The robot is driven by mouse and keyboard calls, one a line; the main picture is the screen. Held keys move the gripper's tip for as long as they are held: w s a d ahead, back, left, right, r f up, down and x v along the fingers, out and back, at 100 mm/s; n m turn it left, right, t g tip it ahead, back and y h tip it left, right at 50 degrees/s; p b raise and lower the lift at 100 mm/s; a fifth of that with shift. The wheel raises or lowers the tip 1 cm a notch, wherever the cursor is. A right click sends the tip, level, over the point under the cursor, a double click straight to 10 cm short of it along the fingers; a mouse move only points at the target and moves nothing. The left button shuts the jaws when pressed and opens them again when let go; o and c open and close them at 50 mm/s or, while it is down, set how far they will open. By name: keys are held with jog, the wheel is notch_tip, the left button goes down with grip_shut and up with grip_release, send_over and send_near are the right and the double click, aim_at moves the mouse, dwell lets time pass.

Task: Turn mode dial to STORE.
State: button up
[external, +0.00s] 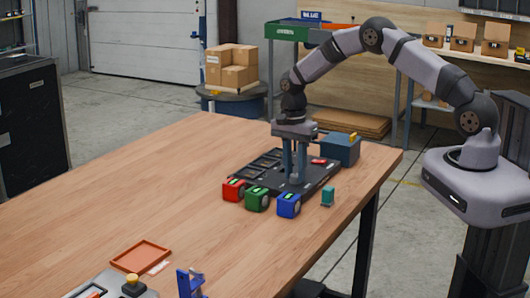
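My gripper (295,178) points straight down over the right part of a black panel (322,181) on the wooden table. Its two blue-grey fingers stand a little apart. A small grey round piece shows at the fingertips; it may be the mode dial, but it is too small and covered to be sure. Whether the fingers touch it cannot be told. No STORE marking can be read. The panel also bears dark recessed slots at its left and a small red piece (318,161).
Red (233,189), green (257,199) and blue (288,205) totes stand along the panel's front edge, with a teal piece (328,197) to their right. A dark box (341,149) stands behind. An orange tray (140,257) and a grey control box (112,285) lie front left. The table's left is clear.

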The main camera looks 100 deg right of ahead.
jog(key=shift+n, duration=0.4)
jog(key=n+b, duration=0.2)
jog(key=n, duration=0.3)
jog(key=shift+w, duration=0.1)
jog(key=n+b, duration=0.1)
jog(key=n, duration=0.5)
jog(key=shift+n+h+b, duration=0.3)
jog(key=shift+b, duration=0.05)
jog(key=n, duration=0.6)
jog(key=shift+a+b, duration=0.1)
jog(key=shift+b, duration=0.2)
jog(key=n, duration=0.5)
jog(key=shift+r+n, duration=0.1)
jog(key=shift+n, duration=0.3)
jog(key=o, duration=1)
jog(key=shift+o, duration=0.2)
